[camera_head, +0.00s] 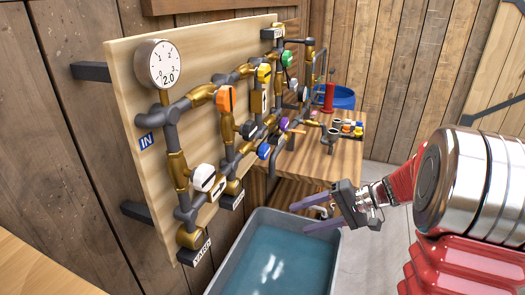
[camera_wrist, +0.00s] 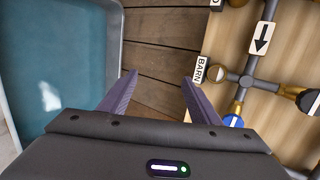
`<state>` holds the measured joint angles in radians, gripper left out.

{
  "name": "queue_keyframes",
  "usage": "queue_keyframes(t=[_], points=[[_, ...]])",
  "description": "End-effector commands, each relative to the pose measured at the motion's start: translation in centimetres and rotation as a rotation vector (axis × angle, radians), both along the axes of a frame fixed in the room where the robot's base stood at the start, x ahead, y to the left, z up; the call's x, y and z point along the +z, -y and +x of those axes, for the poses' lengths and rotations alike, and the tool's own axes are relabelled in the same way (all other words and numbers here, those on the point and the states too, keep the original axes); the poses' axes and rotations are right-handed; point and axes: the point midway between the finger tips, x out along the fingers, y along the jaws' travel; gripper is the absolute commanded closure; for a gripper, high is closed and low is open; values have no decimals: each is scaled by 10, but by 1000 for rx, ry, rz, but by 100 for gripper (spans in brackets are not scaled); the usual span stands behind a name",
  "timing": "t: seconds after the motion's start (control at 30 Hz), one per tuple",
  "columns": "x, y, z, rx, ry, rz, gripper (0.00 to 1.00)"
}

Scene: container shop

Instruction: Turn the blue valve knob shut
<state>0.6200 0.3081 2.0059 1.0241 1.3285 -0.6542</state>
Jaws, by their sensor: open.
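A blue knob (camera_wrist: 233,121) shows in the wrist view, right beside my right finger and partly cut off by it. In the head view a blue-violet knob (camera_head: 264,151) sits low on the pipes of the board; it looks like the same one, but I cannot be sure. My gripper (camera_head: 307,215) is open and empty, to the right of and below that knob, near the tub's right rim. In the wrist view the open fingers (camera_wrist: 158,78) have only wooden planks between them. Nothing touches the knob that I can see.
A grey tub of water (camera_head: 243,225) stands below the pipe board (camera_head: 130,90). Orange (camera_head: 226,99), yellow, green, purple and white knobs crowd the pipes. A gauge (camera_head: 162,63) reads about 2.0. A wooden bench (camera_head: 310,165) with small parts stands behind; a BARN label (camera_wrist: 199,70) is near.

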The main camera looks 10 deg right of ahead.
Motion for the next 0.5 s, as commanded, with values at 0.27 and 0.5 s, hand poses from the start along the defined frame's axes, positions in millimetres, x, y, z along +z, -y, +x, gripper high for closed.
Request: queue_keyframes(t=[0.27,0.5], points=[[50,28,65,-23,383,173,43],[115,35,86,2,746,190,43]])
